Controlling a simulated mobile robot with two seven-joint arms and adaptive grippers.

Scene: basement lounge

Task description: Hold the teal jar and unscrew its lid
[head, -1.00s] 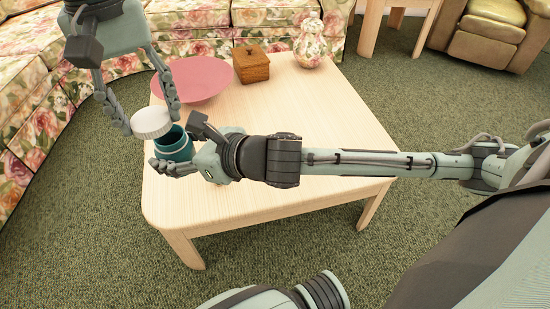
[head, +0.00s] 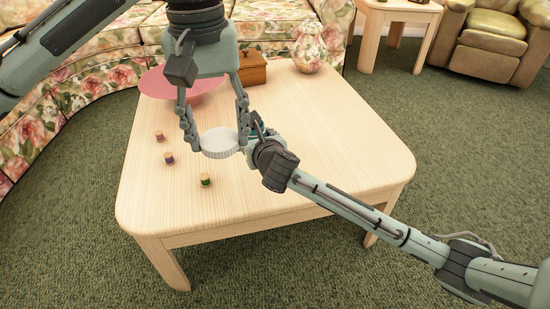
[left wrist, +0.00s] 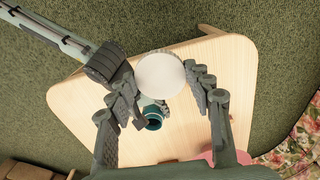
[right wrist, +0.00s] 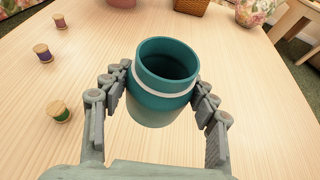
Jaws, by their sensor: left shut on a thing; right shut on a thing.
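The round white lid (head: 220,143) is off the jar, held between the fingertips of my left gripper (head: 217,138); in the left wrist view the lid (left wrist: 160,75) faces the camera. The teal jar (right wrist: 165,88), with a white band below its rim, stands upright and open between the fingers of my right gripper (right wrist: 160,98). Its mouth shows empty in the right wrist view. In the head view my grippers hide most of the jar, which is just right of the lid. The jar also shows in the left wrist view (left wrist: 153,118), partly behind the lid.
Three thread spools stand left on the pale table (head: 150,205): one red (head: 159,136), one purple (head: 168,158), one green (head: 205,180). Behind are a pink bowl (head: 155,84), a wooden box (head: 252,69) and a floral vase (head: 309,52). The table's right side is clear.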

